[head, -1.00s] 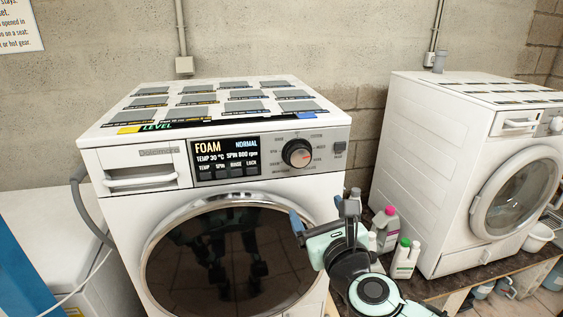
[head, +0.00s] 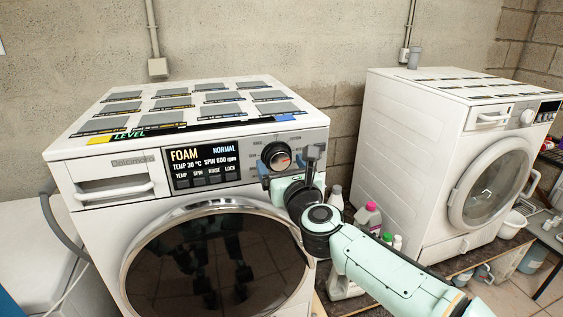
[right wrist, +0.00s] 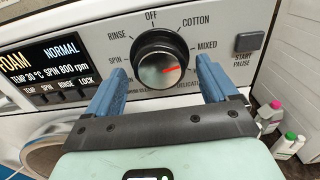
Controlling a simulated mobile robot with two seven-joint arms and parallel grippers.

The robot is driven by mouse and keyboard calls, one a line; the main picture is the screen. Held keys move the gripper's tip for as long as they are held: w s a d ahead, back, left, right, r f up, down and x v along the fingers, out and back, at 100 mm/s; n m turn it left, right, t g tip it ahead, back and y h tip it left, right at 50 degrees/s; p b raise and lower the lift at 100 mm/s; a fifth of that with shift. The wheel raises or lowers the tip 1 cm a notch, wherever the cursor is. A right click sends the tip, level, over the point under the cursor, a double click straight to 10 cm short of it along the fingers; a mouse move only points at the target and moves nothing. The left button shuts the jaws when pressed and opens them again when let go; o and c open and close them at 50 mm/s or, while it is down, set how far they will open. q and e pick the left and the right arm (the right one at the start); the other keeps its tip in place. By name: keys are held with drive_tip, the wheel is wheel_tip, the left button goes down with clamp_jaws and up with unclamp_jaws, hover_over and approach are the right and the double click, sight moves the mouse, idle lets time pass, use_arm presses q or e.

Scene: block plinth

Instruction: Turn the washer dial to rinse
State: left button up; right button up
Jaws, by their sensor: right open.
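The washer dial (head: 276,156) is a black knob with a silver face on the front panel of the near white washer (head: 180,203). In the right wrist view the dial (right wrist: 159,66) has a red mark pointing right, slightly above horizontal, toward the MIXED side. The RINSE label (right wrist: 117,36) is at its upper left, with OFF at the top. My right gripper (right wrist: 165,88) is open, its blue fingers to the left and right below the dial, not gripping it. In the head view my right gripper (head: 287,168) is just in front of the dial. My left gripper is not in view.
The display (head: 204,163) left of the dial reads FOAM, NORMAL. A START PAUSE button (right wrist: 249,40) is right of the dial. A second washer (head: 440,165) stands at the right, with bottles (head: 368,217) between the machines.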

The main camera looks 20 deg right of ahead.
drive_tip(key=shift+w, duration=0.4)
drive_tip(key=c, duration=1.1)
drive_tip(key=shift+o, duration=0.2)
